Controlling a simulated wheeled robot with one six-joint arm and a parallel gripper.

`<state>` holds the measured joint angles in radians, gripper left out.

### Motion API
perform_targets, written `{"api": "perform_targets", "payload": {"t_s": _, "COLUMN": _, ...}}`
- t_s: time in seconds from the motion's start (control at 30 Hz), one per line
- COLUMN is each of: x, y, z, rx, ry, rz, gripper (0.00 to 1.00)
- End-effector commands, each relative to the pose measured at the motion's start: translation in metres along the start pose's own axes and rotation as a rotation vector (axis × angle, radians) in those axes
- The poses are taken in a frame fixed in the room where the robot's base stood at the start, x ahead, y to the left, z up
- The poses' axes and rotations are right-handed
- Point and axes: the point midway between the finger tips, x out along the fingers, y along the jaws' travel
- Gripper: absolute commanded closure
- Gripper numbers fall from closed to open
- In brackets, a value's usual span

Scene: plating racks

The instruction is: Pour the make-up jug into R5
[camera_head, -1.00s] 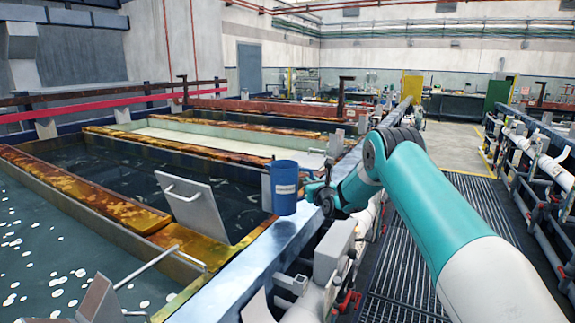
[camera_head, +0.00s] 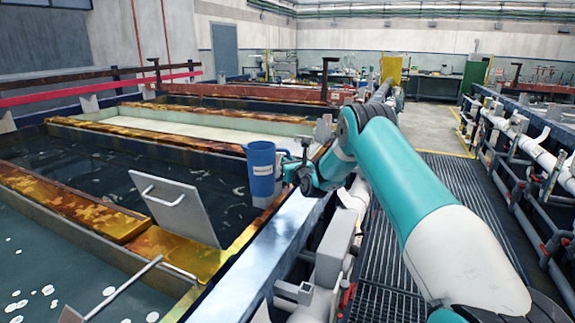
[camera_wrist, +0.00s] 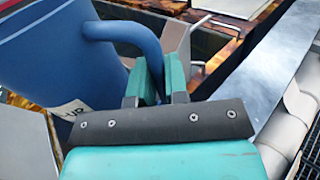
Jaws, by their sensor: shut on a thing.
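The blue make-up jug (camera_head: 263,172), with a white label, is held upright at the end of my arm, over the near rim of the tank row. My gripper (camera_head: 297,172) is on its right side; in the wrist view my gripper (camera_wrist: 162,85) is shut on the handle of the jug (camera_wrist: 60,55). The label shows only partly there. Dark tank liquid (camera_head: 85,165) lies left of and behind the jug. I cannot read which tank is R5. The inside of the jug is hidden.
A grey plate with a handle (camera_head: 178,205) stands tilted on the rusty tank divider (camera_head: 75,210). A metal rail (camera_head: 265,240) runs along the tanks' near side. A grated walkway (camera_head: 455,185) lies right of my arm, with pipes (camera_head: 535,165) beyond it.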

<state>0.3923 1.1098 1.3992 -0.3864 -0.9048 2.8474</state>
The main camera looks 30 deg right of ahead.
Motion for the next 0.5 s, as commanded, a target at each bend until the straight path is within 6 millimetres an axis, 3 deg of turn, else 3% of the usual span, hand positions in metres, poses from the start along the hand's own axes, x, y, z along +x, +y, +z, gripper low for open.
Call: {"api": "perform_targets", "payload": {"t_s": 0.5, "x": 0.008, "y": 0.038, "z": 0.019, "rx": -0.267, "ry": 0.046, "rz": 0.001, "gripper": 1.0}}
